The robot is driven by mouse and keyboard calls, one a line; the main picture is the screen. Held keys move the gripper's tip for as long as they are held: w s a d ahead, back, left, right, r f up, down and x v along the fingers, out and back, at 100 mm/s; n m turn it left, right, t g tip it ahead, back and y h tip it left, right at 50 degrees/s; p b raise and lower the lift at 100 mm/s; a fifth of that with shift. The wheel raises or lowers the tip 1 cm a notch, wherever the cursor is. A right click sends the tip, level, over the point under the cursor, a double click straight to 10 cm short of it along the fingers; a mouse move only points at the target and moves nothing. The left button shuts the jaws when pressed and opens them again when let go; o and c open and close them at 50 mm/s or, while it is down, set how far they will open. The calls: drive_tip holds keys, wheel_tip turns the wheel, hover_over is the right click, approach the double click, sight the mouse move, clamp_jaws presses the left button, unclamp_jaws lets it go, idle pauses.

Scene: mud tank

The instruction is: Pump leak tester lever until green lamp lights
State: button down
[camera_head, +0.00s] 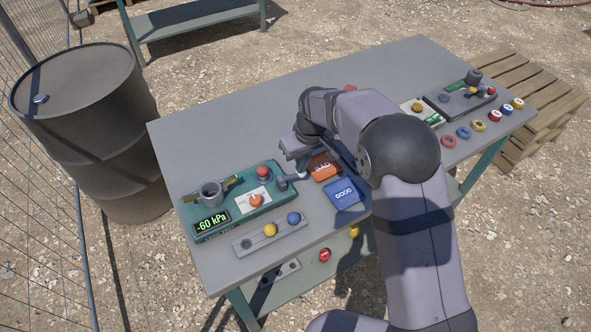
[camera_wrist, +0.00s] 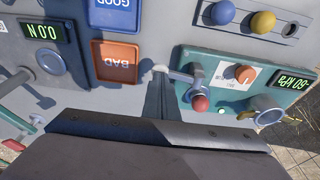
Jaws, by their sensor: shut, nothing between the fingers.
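The teal leak tester (camera_head: 285,207) sits on the table's near left part, with a display (camera_head: 212,222) reading -60 kPa. It also shows in the wrist view (camera_wrist: 222,60). A grey lever (camera_head: 287,182) sticks out from its right edge; its pale tip (camera_wrist: 160,69) shows in the wrist view. A red dome (camera_head: 263,172) and an orange knob (camera_head: 256,200) are on its top.
A red BAD tray (camera_head: 323,167) and a blue GOOD tray (camera_head: 343,193) lie right of the tester. A grey holder (camera_head: 243,243) with yellow and blue balls lies in front. Another device (camera_head: 460,98) and several rings are at the right. The table's back left is clear.

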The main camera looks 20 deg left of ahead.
drive_tip(key=shift+r, duration=0.2)
wheel_tip(320, 180, up, 6)
drive_tip(key=p, duration=0.5)
idle(0.6)
idle(0.5)
drive_tip(key=w+d+r+m+t, duration=0.2)
drive_tip(key=w+d+r, duration=0.5)
drive_tip(key=d+r, duration=0.25)
drive_tip(key=s+d+r+m+t, duration=0.1)
drive_tip(key=s+d+r, duration=0.1)
drive_tip(key=d+r, duration=0.3)
drive_tip(key=s+d+r+m, duration=0.2)
drive_tip(key=d, duration=0.5)
drive_tip(key=s+d+f+m+g+h, duration=0.1)
drive_tip(key=s+d+f, duration=0.2)
drive_tip(key=s+d, duration=0.6)
drive_tip(key=s+f+m+g, duration=0.1)
drive_tip(key=s+f, duration=0.4)
drive_tip(key=s, duration=0.4)
drive_tip(key=s+a+f+m+g, duration=0.1)
drive_tip(key=s+f+m+g, duration=0.1)
drive_tip(key=s+f, duration=0.4)
drive_tip(key=s, duration=0.3)
drive_tip(key=shift+a+g+h, duration=0.2)
drive_tip(key=shift+g+h, duration=0.1)
